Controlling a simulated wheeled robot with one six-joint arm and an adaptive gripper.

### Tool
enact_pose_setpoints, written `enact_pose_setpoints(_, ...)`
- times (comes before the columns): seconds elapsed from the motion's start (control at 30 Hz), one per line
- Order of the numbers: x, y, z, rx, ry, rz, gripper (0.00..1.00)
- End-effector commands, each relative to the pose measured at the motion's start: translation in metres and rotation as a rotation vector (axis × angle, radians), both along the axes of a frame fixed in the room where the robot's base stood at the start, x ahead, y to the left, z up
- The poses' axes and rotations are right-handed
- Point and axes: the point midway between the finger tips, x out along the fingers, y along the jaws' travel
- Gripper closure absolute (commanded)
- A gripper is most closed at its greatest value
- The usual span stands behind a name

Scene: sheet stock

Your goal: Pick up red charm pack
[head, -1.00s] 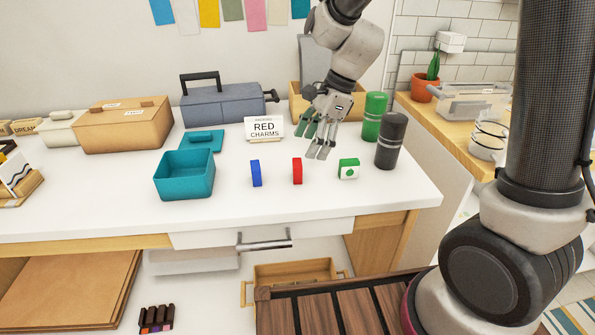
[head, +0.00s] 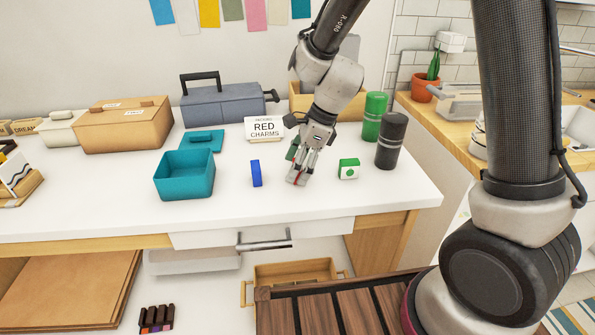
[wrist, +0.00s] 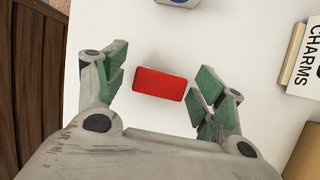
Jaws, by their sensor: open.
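The red charm pack (wrist: 160,84) is a small red block standing on the white table. In the wrist view it lies between the two green-padded fingers of my gripper (wrist: 162,88), with a gap on each side. My gripper is open. In the head view my gripper (head: 299,178) is down over the pack, and only a thin strip of red shows between the fingers. How far the fingertips are above the table is hard to tell.
A blue pack (head: 256,173) stands to the left and a green-and-white pack (head: 348,169) to the right. A teal bin (head: 184,190) is farther left. Green (head: 374,117) and black (head: 390,141) canisters stand right.

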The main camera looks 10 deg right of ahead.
Motion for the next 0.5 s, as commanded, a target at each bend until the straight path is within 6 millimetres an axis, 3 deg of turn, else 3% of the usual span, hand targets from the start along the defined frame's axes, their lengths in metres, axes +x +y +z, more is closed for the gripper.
enact_pose_setpoints(0.07, 0.0000, 0.0000, 0.0001, 0.000, 0.000, 0.000, 0.34)
enact_pose_setpoints(0.27, 0.0000, -0.0002, 0.0002, 0.000, 0.000, 0.000, 0.70)
enact_pose_setpoints(0.5, 0.0000, -0.0002, 0.0002, 0.000, 0.000, 0.000, 0.73)
